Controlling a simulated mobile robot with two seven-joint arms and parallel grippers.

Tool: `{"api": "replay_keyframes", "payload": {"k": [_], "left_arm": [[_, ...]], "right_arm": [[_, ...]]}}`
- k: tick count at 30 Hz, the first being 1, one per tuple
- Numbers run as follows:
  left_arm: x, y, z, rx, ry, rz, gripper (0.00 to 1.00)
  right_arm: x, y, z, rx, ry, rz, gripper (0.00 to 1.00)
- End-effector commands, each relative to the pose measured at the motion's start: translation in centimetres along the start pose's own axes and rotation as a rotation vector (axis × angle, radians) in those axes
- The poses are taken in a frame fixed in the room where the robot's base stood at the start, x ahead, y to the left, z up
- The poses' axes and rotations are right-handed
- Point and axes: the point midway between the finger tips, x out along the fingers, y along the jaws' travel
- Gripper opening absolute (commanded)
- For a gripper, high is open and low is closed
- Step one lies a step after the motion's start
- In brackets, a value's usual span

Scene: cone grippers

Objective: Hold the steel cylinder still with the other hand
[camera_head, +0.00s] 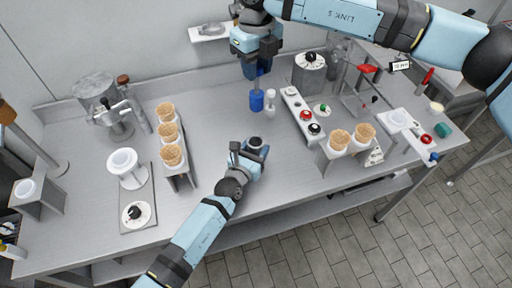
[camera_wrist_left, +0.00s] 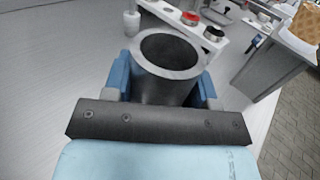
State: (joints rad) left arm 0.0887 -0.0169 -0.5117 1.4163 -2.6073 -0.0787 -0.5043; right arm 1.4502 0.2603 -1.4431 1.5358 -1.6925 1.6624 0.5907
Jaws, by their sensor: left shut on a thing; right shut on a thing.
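The steel cylinder (camera_wrist_left: 168,68) is a grey open-topped tube, upright, with its dark hollow facing the left wrist camera. In the head view its top (camera_head: 256,142) shows at the front middle of the table. My left gripper (camera_head: 247,156) is shut around it, with blue fingers (camera_wrist_left: 122,75) on both sides in the wrist view. My right gripper (camera_head: 259,68) is above the back middle of the table, shut on the stem of a blue-ended tool (camera_head: 256,101). The tool hangs upright; whether it touches the table I cannot tell.
A small pale bottle (camera_head: 270,103) stands close beside the blue tool. A white rack with coloured knobs (camera_head: 300,115) and a stand with two cones (camera_head: 339,140) are to the right. A cone stand (camera_head: 178,166) is at left. The table front between is clear.

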Motion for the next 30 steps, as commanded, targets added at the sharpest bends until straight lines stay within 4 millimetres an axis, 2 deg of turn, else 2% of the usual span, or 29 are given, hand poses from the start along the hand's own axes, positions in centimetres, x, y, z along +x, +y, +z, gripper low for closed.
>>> {"api": "replay_keyframes", "payload": {"k": [13,16,22,25,30], "left_arm": [[0.0,0.0,0.0,0.0,0.001,0.0,0.07],[0.0,0.0,0.0,0.0,0.0,0.0,0.07],[0.0,0.0,0.0,0.0,0.0,0.0,0.07],[0.0,0.0,0.0,0.0,0.0,0.0,0.07],[0.0,0.0,0.0,0.0,0.0,0.0,0.07]], "right_arm": [[0.2,0.0,0.0,0.0,0.0,0.0,0.0],[1.9,0.1,0.0,0.0,0.005,0.004,0.0],[6.5,0.4,-0.1,0.001,0.004,0.004,0.0],[7.6,0.4,-0.1,0.001,0.003,0.002,0.0],[7.8,0.4,-0.1,0.0,0.002,0.001,0.0]]}}
